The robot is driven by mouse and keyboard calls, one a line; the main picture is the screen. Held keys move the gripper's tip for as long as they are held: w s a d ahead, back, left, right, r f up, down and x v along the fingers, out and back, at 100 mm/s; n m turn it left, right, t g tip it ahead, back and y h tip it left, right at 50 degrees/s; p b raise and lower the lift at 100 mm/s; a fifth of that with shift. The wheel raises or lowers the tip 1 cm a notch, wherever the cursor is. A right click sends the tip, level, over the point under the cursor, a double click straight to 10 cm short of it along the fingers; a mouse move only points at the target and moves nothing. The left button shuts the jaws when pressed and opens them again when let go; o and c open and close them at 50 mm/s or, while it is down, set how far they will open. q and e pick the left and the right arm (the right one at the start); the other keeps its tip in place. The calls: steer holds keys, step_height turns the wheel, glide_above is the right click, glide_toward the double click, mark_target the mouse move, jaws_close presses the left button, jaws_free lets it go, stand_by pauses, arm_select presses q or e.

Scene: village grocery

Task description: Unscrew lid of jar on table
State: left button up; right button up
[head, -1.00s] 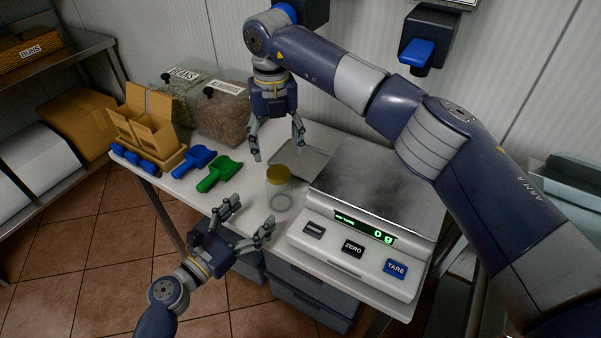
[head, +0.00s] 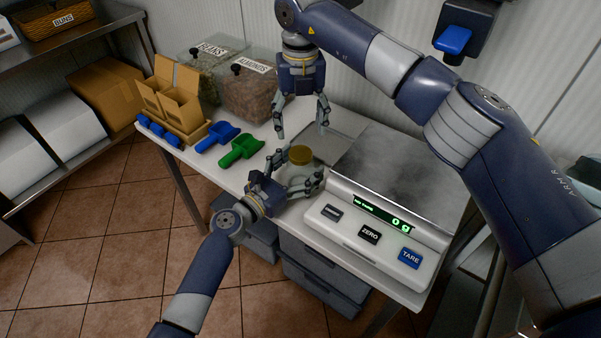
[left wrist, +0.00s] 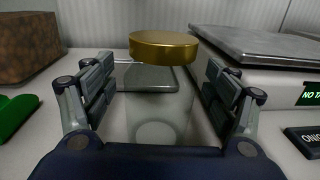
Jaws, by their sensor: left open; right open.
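The clear glass jar (left wrist: 160,108) stands upright on the white table, with its gold lid (head: 301,155) on top. The lid also shows in the left wrist view (left wrist: 163,47). My left gripper (head: 296,170) is open, with its fingers on either side of the jar body, below the lid. In the left wrist view, a gap shows between each finger and the glass. My right gripper (head: 301,134) is open and points down from above, behind and over the lid, apart from it. The jar's lower part is partly hidden by my left fingers in the head view.
A scale (head: 375,232) reading 0 g stands close to the right of the jar. Green (head: 241,149) and blue (head: 216,137) scoops lie to the left. Bins of beans (head: 207,66) and almonds (head: 250,92) and cardboard boxes (head: 172,95) stand behind. A flat metal tray (head: 335,148) lies behind the jar.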

mark_target(301, 153)
arm_select(q)
steer(key=shift+c, duration=0.5)
jaws_close()
arm_select(e)
steer(key=m, duration=1)
steer(key=shift+m, duration=0.3)
steer(key=m, duration=1.1)
steer(key=shift+f+m, duration=0.4)
steer(key=shift+m, duration=0.1)
steer(key=shift+f, duration=3.6)
